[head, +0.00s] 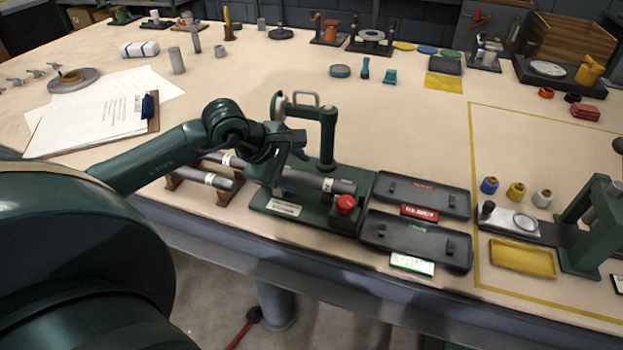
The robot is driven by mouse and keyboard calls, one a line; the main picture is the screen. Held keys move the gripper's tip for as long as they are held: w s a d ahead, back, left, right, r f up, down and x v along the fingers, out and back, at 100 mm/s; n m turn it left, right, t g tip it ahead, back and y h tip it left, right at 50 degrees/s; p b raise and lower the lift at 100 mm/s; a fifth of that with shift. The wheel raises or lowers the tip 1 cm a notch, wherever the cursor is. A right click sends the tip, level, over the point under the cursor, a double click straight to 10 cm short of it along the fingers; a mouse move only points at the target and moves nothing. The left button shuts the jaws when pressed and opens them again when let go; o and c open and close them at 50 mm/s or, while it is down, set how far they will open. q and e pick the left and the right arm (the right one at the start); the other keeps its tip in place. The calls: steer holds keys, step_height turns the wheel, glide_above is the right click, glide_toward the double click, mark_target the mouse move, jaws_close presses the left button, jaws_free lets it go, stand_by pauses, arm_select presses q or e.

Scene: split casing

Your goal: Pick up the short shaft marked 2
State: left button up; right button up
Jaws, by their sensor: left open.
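Two grey shafts with white labels lie on a wooden rack: a front one (198,176) and a rear one (238,163), whose right part is hidden behind my left wrist. A further grey shaft (345,187) with a white label lies on the dark green bench fixture (320,210). The label markings are too small to read, so I cannot tell which shaft is marked 2. My left gripper (287,178) is open, pointing down over the left part of the fixture, right of the rack. Its fingertips are hard to make out. My right gripper is not in view.
The fixture has an upright post (328,140) and a red knob (346,203). Two dark trays, a rear one (440,197) and a front one (425,240), lie to its right. A green press (592,225) stands far right. Papers and a clipboard (150,112) lie left.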

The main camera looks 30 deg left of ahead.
mark_target(309, 177)
arm_select(q)
steer(key=shift+p+x, duration=0.5)
steer(key=shift+x, duration=2.15)
steer(key=shift+w+a, duration=0.1)
steer(key=shift+w, duration=0.05)
jaws_close()
steer(key=shift+w+r, duration=0.1)
steer(key=shift+r, duration=0.2)
